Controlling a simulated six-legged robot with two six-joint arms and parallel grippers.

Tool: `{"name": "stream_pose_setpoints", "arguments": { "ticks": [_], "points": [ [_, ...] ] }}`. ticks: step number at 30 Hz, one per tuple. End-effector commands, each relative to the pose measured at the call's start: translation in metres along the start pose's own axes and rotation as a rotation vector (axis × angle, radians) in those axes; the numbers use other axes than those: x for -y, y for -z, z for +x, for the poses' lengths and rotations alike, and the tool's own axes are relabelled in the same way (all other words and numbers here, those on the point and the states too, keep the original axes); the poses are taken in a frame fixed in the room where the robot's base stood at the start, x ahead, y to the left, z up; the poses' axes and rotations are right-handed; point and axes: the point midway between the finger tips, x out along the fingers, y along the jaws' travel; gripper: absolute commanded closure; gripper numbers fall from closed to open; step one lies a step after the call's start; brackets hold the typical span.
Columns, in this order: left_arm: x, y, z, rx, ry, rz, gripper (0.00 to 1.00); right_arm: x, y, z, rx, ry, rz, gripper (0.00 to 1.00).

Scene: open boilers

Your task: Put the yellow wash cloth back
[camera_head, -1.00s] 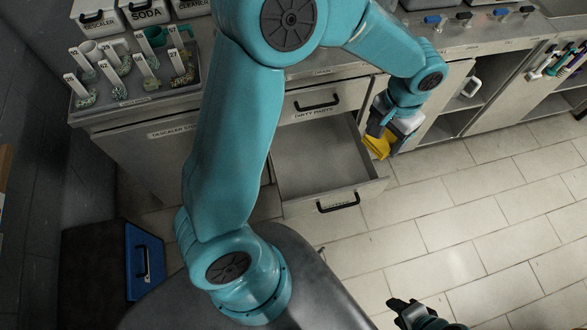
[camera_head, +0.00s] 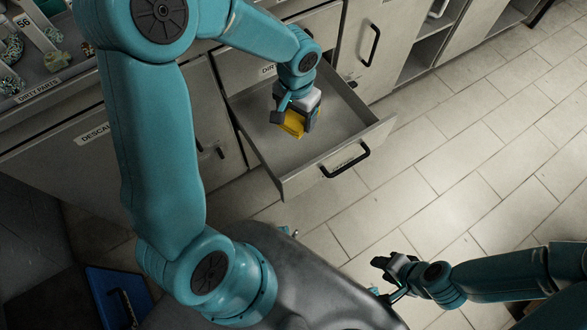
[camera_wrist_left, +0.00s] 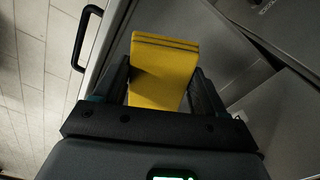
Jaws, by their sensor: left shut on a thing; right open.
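The yellow wash cloth (camera_head: 292,123) is folded and held in my left gripper (camera_head: 290,117). In the left wrist view the yellow cloth (camera_wrist_left: 163,70) sits between the two dark fingers of my left gripper (camera_wrist_left: 160,88), which are shut on it. The cloth is over the open drawer (camera_head: 290,187), inside its outline in the head view; I cannot tell its height above the drawer floor. The drawer's wall and black handle (camera_wrist_left: 85,40) also show in the left wrist view. My right gripper (camera_head: 388,272) is open and empty at the lower right, over the floor.
The drawer is pulled out and its visible floor is bare. Closed cabinet doors (camera_head: 365,45) and open shelves stand to its right. A tray of parts (camera_head: 30,100) sits on the counter at upper left. A blue case (camera_head: 118,295) is at lower left. Tiled floor is clear at right.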

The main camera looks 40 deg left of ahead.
Motion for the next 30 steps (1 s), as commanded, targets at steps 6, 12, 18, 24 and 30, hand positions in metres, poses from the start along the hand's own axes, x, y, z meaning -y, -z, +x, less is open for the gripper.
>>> {"name": "stream_pose_setpoints", "arguments": {
  "ticks": [6, 12, 18, 24, 30],
  "points": [
    [0.005, -0.005, 0.035, -0.001, 0.000, 0.002, 0.73, -0.009, 0.001, 0.024, -0.001, 0.000, 0.000, 0.57],
    [0.006, -0.008, 0.087, 0.005, -0.002, 0.002, 0.73, -0.013, 0.001, 0.037, -0.001, 0.000, 0.000, 0.57],
    [0.008, -0.010, 0.146, 0.004, -0.002, 0.001, 0.73, -0.019, 0.001, 0.054, -0.001, 0.000, 0.000, 0.57],
    [0.009, -0.011, 0.179, 0.000, -0.001, 0.001, 0.73, -0.023, 0.001, 0.063, 0.000, 0.000, 0.000, 0.57],
    [0.009, -0.012, 0.205, 0.001, -0.001, 0.001, 0.73, -0.026, 0.002, 0.072, 0.000, 0.000, 0.000, 0.57]
  ]
}}
